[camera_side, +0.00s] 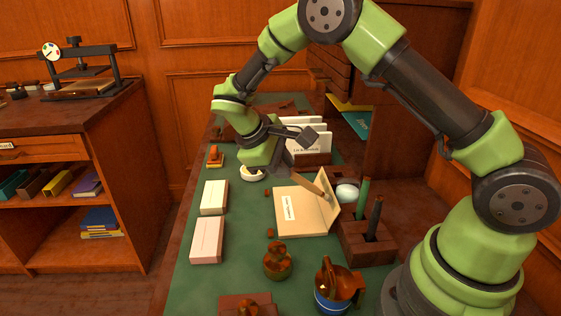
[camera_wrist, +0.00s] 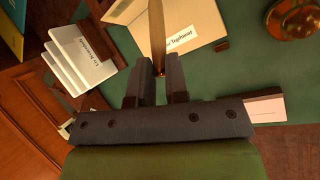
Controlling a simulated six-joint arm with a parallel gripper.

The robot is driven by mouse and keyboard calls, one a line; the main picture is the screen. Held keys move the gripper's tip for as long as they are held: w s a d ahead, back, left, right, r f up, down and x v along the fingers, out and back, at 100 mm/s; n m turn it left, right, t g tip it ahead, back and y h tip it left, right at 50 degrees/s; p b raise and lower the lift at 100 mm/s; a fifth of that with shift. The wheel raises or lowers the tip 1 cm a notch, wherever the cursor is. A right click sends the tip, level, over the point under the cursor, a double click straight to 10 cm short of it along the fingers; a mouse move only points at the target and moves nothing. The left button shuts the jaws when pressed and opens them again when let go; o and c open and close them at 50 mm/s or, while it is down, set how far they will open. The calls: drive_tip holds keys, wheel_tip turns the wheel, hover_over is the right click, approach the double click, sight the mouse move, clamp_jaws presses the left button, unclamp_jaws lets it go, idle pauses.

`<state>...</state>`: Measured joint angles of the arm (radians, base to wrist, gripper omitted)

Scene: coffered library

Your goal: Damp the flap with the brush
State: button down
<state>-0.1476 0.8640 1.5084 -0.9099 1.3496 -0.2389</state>
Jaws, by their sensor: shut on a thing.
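My gripper (camera_side: 288,168) is shut on the brush (camera_side: 309,186), a slim wooden handle that slants down to the right. In the wrist view the brush (camera_wrist: 157,32) stands between the two fingers (camera_wrist: 159,75). The cream envelope (camera_side: 291,221) lies on the green mat with a white label, and its flap (camera_side: 330,212) stands open at its right side. The brush's lower end is over or at the flap; I cannot tell whether it touches. The envelope (camera_wrist: 205,22) also shows in the wrist view, partly behind the brush.
A white rounded thing (camera_side: 347,192) sits just right of the flap. A dark wooden holder (camera_side: 366,246) with upright sticks stands near it. A rack of cards (camera_side: 308,154) is behind. Pale boxes (camera_side: 207,240) lie left; a round brass pot (camera_side: 278,262) and a blue-banded jug (camera_side: 334,290) stand in front.

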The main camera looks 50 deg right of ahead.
drive_tip(key=shift+w+a+r, duration=0.35)
drive_tip(key=shift+w+a, duration=0.3)
drive_tip(key=shift+w+a+r, duration=0.3)
drive_tip(key=shift+w+a, duration=0.4)
drive_tip(key=shift+w+a+r, duration=0.35)
drive_tip(key=shift+w+a, duration=0.3)
drive_tip(key=shift+w+a+r, duration=0.3)
drive_tip(key=shift+w+a, duration=0.2)
drive_tip(key=shift+w+a+r, duration=0.25)
drive_tip(key=shift+w+a, duration=0.2)
drive_tip(key=shift+a, duration=0.05)
